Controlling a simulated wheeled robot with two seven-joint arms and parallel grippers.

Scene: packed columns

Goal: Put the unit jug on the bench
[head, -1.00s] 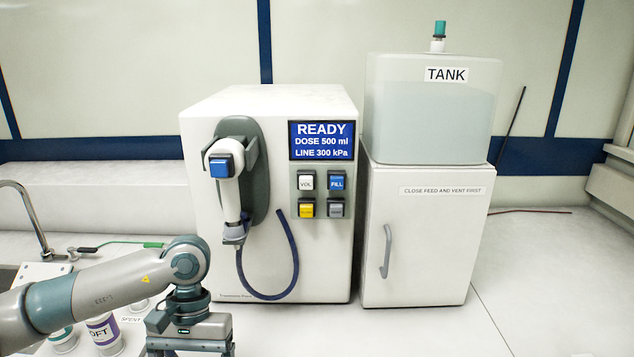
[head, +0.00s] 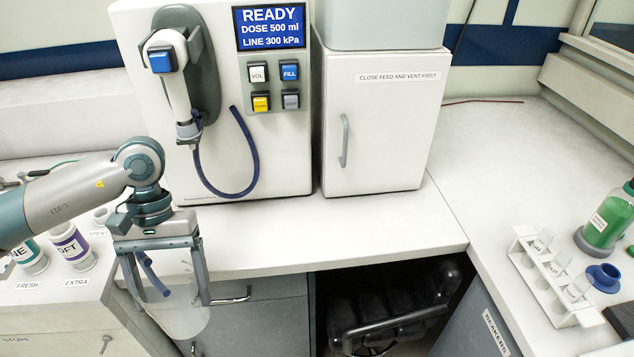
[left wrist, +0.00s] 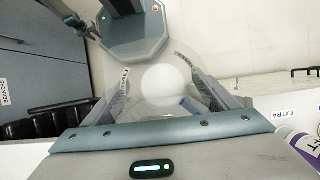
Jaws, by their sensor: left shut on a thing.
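The unit jug (head: 181,318) is a clear, translucent vessel with a blue part inside or behind its upper side. My left gripper (head: 172,300) is shut on it, with one finger on each side. It hangs in front of the drawers, apart from the white bench top (head: 390,238), whose front edge is just behind. In the left wrist view the jug (left wrist: 167,88) shows as a clear round shape between the fingers (left wrist: 158,84), above the floor. My right gripper is not in view.
The dispenser (head: 285,150) and white cabinet (head: 385,120) stand at the bench's back. Bench before them is clear. Labelled pots (head: 70,248) stand at left. A tube rack (head: 550,275) and green bottle (head: 607,220) stand at right. A black chair (head: 390,310) is underneath.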

